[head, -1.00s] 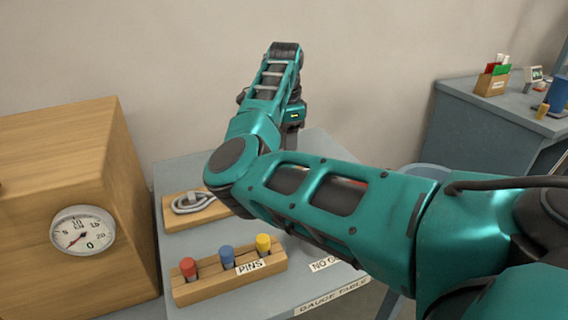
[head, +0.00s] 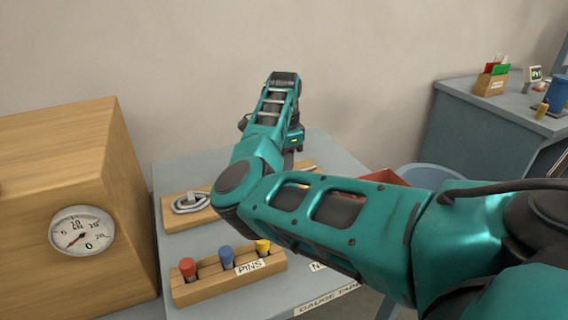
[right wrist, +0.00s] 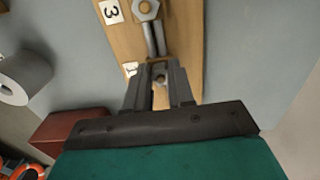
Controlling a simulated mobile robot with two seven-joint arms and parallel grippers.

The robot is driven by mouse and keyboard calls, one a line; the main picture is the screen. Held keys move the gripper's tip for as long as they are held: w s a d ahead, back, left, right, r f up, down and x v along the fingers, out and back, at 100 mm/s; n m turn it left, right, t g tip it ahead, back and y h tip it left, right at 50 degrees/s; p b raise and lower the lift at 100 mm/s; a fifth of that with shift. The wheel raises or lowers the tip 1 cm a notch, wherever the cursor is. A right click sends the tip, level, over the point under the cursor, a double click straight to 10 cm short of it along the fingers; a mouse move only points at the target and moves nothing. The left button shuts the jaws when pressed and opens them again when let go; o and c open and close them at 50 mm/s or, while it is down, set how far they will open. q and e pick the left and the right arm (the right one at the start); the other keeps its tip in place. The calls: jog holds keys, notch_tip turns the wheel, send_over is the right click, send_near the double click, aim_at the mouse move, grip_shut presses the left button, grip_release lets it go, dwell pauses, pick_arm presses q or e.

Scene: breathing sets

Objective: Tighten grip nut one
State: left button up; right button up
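In the right wrist view a wooden board (right wrist: 185,45) carries number labels, a "3" (right wrist: 111,11) and a partly covered "1" (right wrist: 131,68). A hex nut (right wrist: 146,9) sits beside the 3, with metal rods running below it. My right gripper (right wrist: 161,72) is over the board beside the 1, its two fingers on either side of a small metal nut (right wrist: 160,79). Whether the fingers touch that nut is unclear. My left gripper is not in view.
A pin rack (head: 229,276) with red, blue and yellow pins stands on the gauge table's front. A wooden box with a dial (head: 82,231) is at left. A red bin (right wrist: 70,130) and a grey cylinder (right wrist: 26,76) are near the gripper. Another table (head: 490,125) stands at right.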

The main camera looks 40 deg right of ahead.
grip_shut()
